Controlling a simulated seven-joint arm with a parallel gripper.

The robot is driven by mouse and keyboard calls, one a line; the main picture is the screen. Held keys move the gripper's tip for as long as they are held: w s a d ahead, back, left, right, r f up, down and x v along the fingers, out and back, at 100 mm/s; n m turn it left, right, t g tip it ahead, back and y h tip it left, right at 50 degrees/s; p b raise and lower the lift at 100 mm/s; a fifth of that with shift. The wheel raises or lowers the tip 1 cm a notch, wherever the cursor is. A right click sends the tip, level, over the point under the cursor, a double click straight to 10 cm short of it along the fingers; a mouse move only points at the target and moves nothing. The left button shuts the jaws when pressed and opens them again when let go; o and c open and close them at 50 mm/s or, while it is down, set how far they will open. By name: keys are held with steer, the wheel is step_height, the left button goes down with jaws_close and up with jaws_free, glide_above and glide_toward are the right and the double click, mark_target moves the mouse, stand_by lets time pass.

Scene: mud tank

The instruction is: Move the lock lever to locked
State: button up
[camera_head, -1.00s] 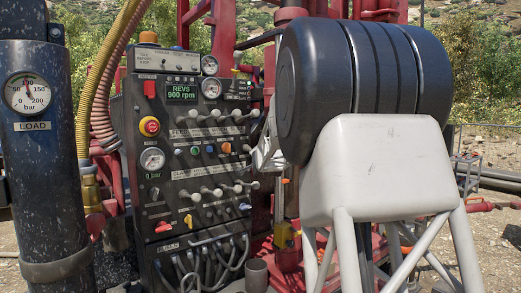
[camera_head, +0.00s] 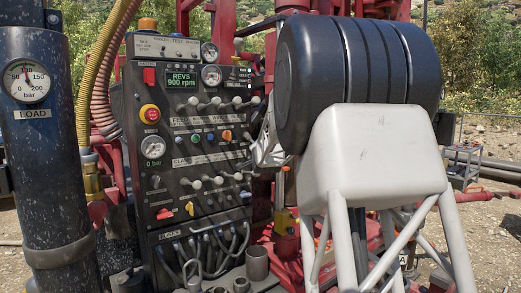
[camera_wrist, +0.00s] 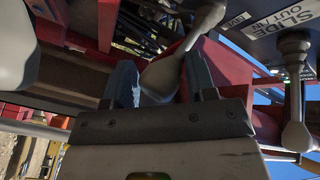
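The control panel (camera_head: 185,150) with its rows of levers stands left of centre in the head view. I cannot tell which of its levers is the lock lever. My gripper (camera_wrist: 160,85) is at the panel's right edge; in the head view my white arm hides most of it. In the wrist view its two dark fingers are apart. A grey lever with a rounded knob (camera_wrist: 160,77) shows between them; I cannot tell whether they touch it.
A red lever (camera_head: 165,214) and a yellow lever (camera_head: 189,208) sit low on the panel. A red emergency button (camera_head: 150,114) is at its upper left. Hoses (camera_head: 97,80) and the load cylinder (camera_head: 52,170) stand at the left. Red beams (camera_wrist: 225,70) lie close around my gripper.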

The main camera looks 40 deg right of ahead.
steer(key=shift+o, duration=0.9)
steer(key=shift+w+f, duration=0.15)
steer(key=shift+f, duration=0.35)
steer(key=shift+r, duration=0.15)
steer(key=shift+r, duration=0.25)
steer(key=shift+s+a, duration=0.1)
steer(key=shift+s, duration=0.1)
steer(key=shift+s+a+r, duration=0.1)
steer(key=shift+s, duration=0.1)
steer(key=v, duration=0.7)
